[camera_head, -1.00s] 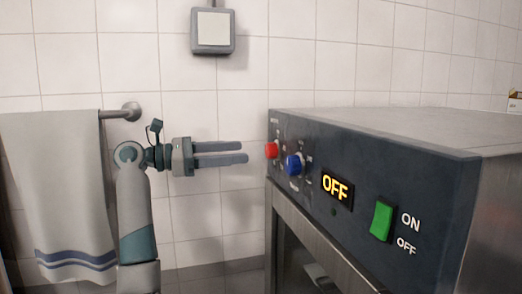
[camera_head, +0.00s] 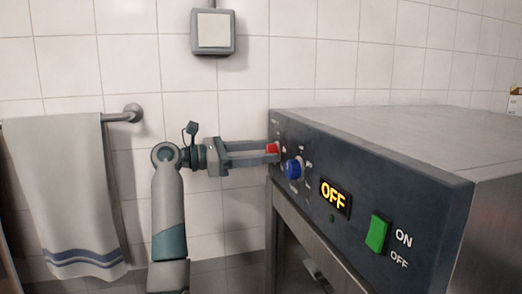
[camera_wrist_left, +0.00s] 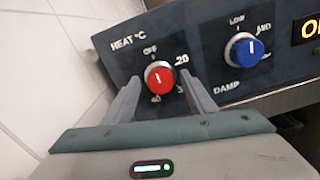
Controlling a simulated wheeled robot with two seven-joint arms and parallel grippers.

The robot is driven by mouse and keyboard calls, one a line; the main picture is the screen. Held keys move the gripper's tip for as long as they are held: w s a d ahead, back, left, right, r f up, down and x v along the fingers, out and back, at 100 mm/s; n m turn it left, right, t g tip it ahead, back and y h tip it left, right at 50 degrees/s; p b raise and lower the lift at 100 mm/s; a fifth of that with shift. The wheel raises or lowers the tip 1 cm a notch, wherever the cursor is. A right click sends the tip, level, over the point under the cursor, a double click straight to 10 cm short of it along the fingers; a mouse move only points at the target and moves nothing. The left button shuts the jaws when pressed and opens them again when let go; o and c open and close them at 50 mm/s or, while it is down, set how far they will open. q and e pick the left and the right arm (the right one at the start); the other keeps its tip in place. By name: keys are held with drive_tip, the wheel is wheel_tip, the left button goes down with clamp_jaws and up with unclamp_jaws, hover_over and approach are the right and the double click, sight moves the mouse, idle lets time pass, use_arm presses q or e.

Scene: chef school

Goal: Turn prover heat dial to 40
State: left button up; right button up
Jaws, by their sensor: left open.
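The red heat dial (camera_head: 271,148) is on the prover's dark front panel (camera_head: 420,190), at its far left end. In the left wrist view the red dial (camera_wrist_left: 159,77) sits under the label "HEAT °C", with "OFF" above it and "20" to its upper right. Its white pointer mark points up, roughly toward "OFF". My left gripper (camera_head: 274,153) is open, its two fingers reaching to the panel on either side of the red dial. I cannot tell whether the fingers touch it. My right gripper is not in view.
A blue dial (camera_head: 293,168) marked "DAMP" is close to the right of the red one. Further right are a lit "OFF" display (camera_head: 335,196) and a green switch (camera_head: 378,233). A towel (camera_head: 65,195) hangs on the left; a tiled wall is behind.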

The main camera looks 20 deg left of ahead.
use_arm(q)
drive_tip(key=c, duration=1)
drive_tip(key=shift+c, duration=0.2)
